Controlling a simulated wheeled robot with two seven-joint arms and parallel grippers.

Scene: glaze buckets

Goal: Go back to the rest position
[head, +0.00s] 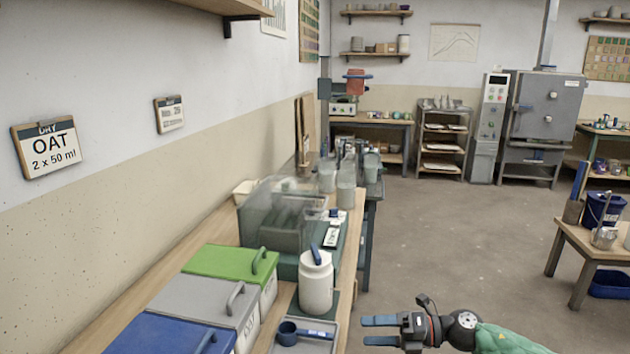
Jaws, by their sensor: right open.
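My right gripper (382,330) shows at the bottom right, with its arm coming in from the right. Its two blue fingers point left and stand apart with nothing between them. It is over the floor, to the right of the bench, and apart from everything there. My left gripper is not in the picture.
The bench (146,299) along the left wall bears blue (160,338), grey (190,300) and green-lidded (225,262) bins, a white jar (315,285) and a blue scoop (290,333). A low table (580,238) stands right. The floor (450,240) between is clear.

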